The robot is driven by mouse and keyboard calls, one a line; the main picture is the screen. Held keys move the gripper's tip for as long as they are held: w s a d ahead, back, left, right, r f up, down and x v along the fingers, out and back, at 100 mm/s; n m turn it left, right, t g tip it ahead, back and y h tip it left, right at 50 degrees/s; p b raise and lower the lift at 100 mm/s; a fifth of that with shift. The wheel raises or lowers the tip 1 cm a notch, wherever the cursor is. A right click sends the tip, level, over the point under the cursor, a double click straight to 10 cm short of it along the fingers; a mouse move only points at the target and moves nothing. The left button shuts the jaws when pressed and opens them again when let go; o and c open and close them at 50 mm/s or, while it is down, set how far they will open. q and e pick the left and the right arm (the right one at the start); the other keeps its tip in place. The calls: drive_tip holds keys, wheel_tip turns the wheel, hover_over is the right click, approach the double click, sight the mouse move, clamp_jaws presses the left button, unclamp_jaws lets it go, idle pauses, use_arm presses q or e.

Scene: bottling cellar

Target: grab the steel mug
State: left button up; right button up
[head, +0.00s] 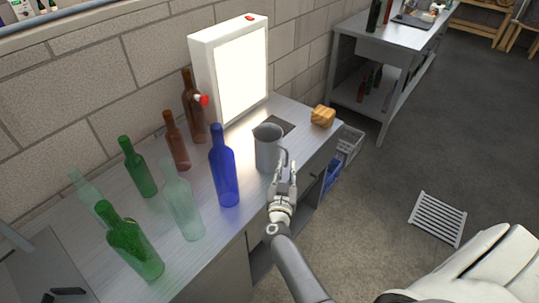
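The steel mug (266,150) stands upright near the right end of the workbench, with its handle (286,157) toward the front right. My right gripper (285,174) is at the handle side of the mug, its fingers up close to the handle. The fingers overlap the lower handle in the picture; I cannot tell whether they touch it or how far they are open. My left gripper is not in view.
A blue bottle (223,167) stands just left of the mug, with several green, clear and brown bottles farther left. A lit white panel (242,76) stands behind. A wooden block (323,116) sits at the bench's right end. Crates (349,143) stand on the floor beyond.

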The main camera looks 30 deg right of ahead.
sight(287, 161)
drive_tip(key=b+x, duration=0.2)
drive_tip(key=x, duration=0.1)
drive_tip(key=b+x, duration=0.1)
drive_tip(key=x, duration=0.1)
drive_tip(key=shift+a+f+b, duration=0.15)
drive_tip(key=shift+f+b, duration=0.2)
drive_tip(key=shift+w+d+r, duration=0.1)
drive_tip(key=shift+w+d, duration=0.1)
drive_tip(key=shift+w, duration=0.05)
clamp_jaws()
drive_tip(key=shift+r, duration=0.1)
